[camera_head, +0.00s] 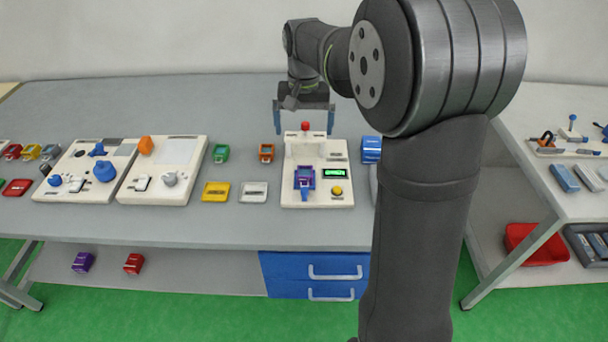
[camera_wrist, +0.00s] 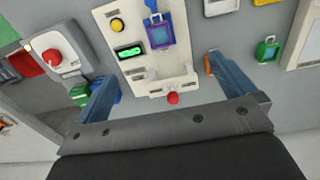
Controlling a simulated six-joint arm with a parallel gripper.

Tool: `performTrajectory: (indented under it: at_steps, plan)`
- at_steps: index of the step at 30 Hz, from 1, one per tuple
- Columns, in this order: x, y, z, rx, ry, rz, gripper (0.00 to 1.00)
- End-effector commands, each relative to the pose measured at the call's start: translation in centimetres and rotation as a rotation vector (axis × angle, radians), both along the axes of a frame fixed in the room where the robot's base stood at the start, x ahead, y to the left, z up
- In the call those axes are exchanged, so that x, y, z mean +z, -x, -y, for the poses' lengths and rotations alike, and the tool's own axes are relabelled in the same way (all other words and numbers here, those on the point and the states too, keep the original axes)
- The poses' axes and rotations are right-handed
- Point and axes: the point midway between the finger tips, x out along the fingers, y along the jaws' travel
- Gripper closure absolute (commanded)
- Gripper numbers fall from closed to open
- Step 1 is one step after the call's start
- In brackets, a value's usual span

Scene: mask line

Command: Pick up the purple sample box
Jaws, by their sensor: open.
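A purple open-framed box (camera_head: 305,178) sits in the white station (camera_head: 318,200) on the table, with a blue lever at its near edge. It also shows in the wrist view (camera_wrist: 160,32), upper middle, beyond my fingertips. Another purple box (camera_head: 83,262) lies on the lower shelf at left; I cannot tell from its looks alone which is the sample box. My gripper (camera_head: 304,118) is open and empty, its two blue fingers spread above the back of the station. In the wrist view my gripper (camera_wrist: 162,70) spans the station's back edge, apart from the purple box.
A red knob (camera_head: 305,126) stands up at the station's back. An orange box (camera_head: 266,153) and a green box (camera_head: 221,153) are left of it, yellow (camera_head: 216,191) and white (camera_head: 254,192) trays nearer. A blue box (camera_head: 371,149) is at right, partly behind my arm.

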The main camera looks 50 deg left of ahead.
Motion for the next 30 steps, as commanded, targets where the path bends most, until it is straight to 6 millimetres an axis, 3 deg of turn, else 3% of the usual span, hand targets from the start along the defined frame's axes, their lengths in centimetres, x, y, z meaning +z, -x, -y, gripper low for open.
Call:
performTrajectory:
  at_steps: [3,11,22,26,30]
  plan:
    - [0.0,0.0,0.0,0.0,0.0,0.0,0.02]
    - [0.0,0.0,0.0,0.0,0.0,0.0,0.51]
    - [-0.1,0.2,-0.3,0.068,0.014,0.007,0.51]
    - [-0.2,0.9,-1.3,0.291,0.064,0.028,0.51]
    - [-0.3,1.9,-2.7,0.648,0.155,0.047,0.51]
